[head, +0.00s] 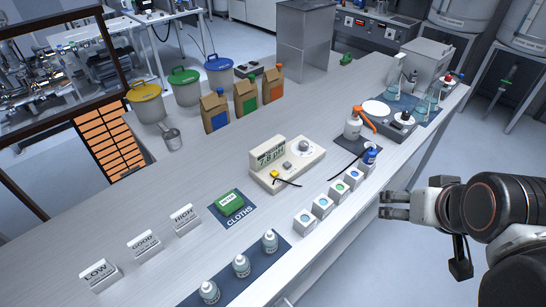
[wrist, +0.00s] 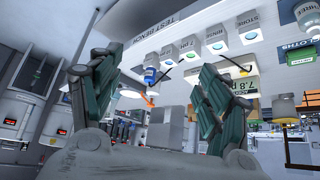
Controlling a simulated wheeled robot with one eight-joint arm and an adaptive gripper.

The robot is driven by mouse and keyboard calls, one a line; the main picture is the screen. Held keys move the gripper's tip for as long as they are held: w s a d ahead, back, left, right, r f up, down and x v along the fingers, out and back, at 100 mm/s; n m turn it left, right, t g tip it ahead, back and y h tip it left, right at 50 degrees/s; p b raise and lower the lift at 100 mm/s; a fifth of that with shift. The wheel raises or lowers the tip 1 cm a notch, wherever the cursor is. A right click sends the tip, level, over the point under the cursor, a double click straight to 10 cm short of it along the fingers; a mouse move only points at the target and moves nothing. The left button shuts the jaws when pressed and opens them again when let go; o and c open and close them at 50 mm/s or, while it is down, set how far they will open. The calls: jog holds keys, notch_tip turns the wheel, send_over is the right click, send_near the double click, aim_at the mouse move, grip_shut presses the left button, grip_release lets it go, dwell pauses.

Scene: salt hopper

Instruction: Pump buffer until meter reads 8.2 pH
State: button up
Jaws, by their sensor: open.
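The pH meter (head: 287,163) is a cream box with a tilted display (head: 270,153), a knob and a yellow button, in the middle of the bench. Its display, inverted in the wrist view (wrist: 251,84), appears to read 7.8 pH. My gripper (head: 382,205) is open and empty, off the bench's right edge, apart from the bottle and meter.
Small bottles (head: 240,265), a green cloth box (head: 231,202) and LOW, GOOD, HIGH signs (head: 144,243) are nearer. The aisle right of the bench is clear.

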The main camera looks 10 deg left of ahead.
grip_shut()
dwell(1.4)
